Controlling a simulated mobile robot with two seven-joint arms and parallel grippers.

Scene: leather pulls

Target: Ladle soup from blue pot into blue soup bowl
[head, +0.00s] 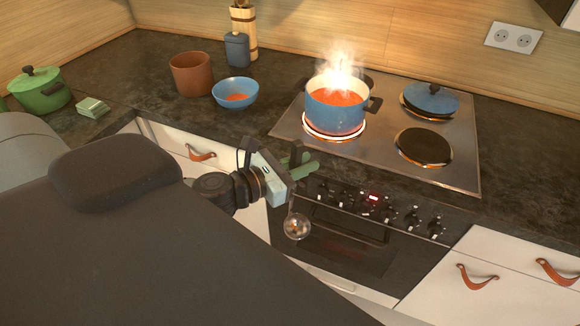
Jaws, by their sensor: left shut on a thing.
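The blue pot (335,119) stands on a glowing front-left burner, open, with orange soup (336,97) and steam rising. The blue soup bowl (221,96) stands on the dark counter left of the hob and has some orange soup in its bottom. My right gripper is not in view.
A blue lid (432,98) lies on the back-right burner; the front-right burner (424,147) is empty. A brown pot (191,74) and a blue canister (237,50) stand near the bowl. A green pot (41,92) is at far left. Leather pulls (476,279) stick out from the drawers.

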